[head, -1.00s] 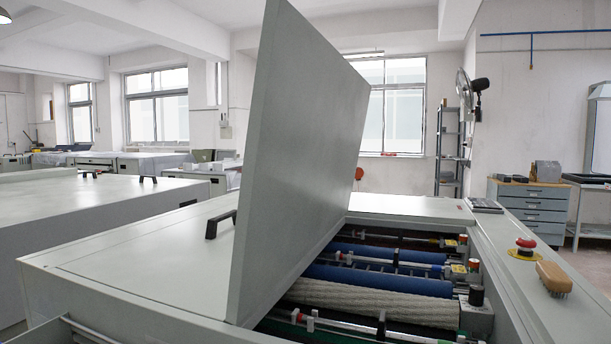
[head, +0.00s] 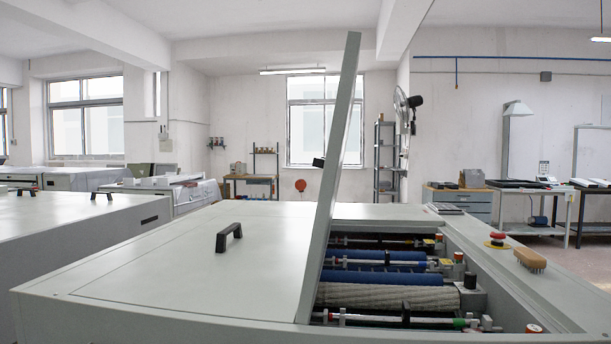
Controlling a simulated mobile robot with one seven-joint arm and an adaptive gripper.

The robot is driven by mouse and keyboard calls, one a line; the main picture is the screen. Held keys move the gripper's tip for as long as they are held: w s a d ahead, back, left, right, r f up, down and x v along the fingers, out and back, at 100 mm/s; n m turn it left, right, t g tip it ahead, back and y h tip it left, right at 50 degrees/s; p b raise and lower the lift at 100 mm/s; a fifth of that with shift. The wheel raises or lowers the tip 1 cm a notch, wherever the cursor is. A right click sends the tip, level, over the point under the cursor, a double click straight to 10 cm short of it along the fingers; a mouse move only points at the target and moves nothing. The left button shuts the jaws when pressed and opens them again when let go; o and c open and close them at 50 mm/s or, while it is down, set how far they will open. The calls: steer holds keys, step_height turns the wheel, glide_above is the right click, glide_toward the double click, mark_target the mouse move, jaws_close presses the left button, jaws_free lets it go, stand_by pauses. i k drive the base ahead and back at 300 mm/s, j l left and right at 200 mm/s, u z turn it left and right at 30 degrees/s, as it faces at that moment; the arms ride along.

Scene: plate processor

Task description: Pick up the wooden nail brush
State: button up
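The wooden nail brush (head: 530,259) lies on the right-hand top edge of the plate processor (head: 180,255), wood side up with its bristles below. It is right of and nearer than the red emergency button (head: 497,239). Nothing touches or covers it. My gripper is not in view, so I cannot see its state.
The raised lid (head: 335,180) stands steeply over the open roller bay with blue and pale rollers (head: 390,297). A black handle (head: 229,236) sits on the flat cover. A grey drawer cabinet (head: 458,198) and tables stand behind at the right, with open floor between.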

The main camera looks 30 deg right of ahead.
mark_target(532, 258)
steer(key=j, duration=1.2)
steer(key=i+j, duration=0.1)
steer(key=j, duration=1.15)
steer(key=z, duration=0.4)
steer(key=j+z, duration=0.15)
steer(key=z, duration=0.25)
steer(key=j+z, duration=0.1)
steer(key=z, duration=0.75)
steer(key=i+l, duration=0.25)
steer(key=l, duration=0.15)
steer(key=i+l, duration=0.55)
steer(key=l, duration=0.25)
steer(key=i+l, duration=0.3)
steer(key=l, duration=0.1)
